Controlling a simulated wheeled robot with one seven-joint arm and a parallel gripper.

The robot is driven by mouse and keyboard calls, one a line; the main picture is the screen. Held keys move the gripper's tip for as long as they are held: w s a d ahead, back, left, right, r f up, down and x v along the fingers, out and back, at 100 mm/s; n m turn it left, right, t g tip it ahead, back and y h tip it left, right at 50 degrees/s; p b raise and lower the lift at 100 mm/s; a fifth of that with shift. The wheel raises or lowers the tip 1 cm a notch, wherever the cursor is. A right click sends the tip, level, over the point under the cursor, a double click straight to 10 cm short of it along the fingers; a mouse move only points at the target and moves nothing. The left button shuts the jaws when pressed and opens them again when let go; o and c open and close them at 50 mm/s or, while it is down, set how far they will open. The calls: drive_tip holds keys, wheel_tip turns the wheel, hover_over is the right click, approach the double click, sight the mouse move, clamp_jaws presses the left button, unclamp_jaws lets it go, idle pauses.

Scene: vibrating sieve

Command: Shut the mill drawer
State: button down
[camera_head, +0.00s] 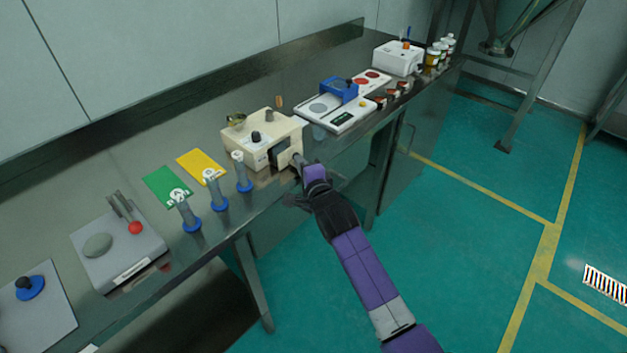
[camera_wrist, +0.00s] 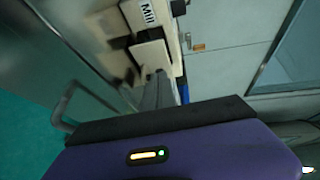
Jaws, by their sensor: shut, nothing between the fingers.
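The mill is a cream box (camera_head: 249,131) with a dark knob on top, standing near the front edge of the bench. In the wrist view its label "Mill" shows on the cream body (camera_wrist: 166,37). A dark opening is in its front, with the drawer (camera_wrist: 150,54) at that face. I cannot tell how far the drawer stands out. My gripper (camera_head: 298,162) is shut and empty, its tips close to the mill's front right corner. In the wrist view my gripper's fingers (camera_wrist: 158,92) point at the drawer area. Whether they touch it is unclear.
Several clear cylinders with blue bases (camera_head: 217,190) stand left of the mill. Green (camera_head: 163,186) and yellow (camera_head: 201,166) cards lie behind them. A white panel with a blue block (camera_head: 339,89) is to the right. The floor in front of the bench is clear.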

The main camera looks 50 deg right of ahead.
sight(286, 153)
drive_tip(key=w+b, duration=0.3)
drive_tip(key=w, duration=0.1)
drive_tip(key=shift+w+f, duration=0.1)
drive_tip(key=shift+w, duration=0.05)
drive_tip(key=shift+w+a+r+b, duration=0.2)
drive_tip(key=shift+r+b, duration=0.1)
drive_tip(key=shift+r, duration=0.1)
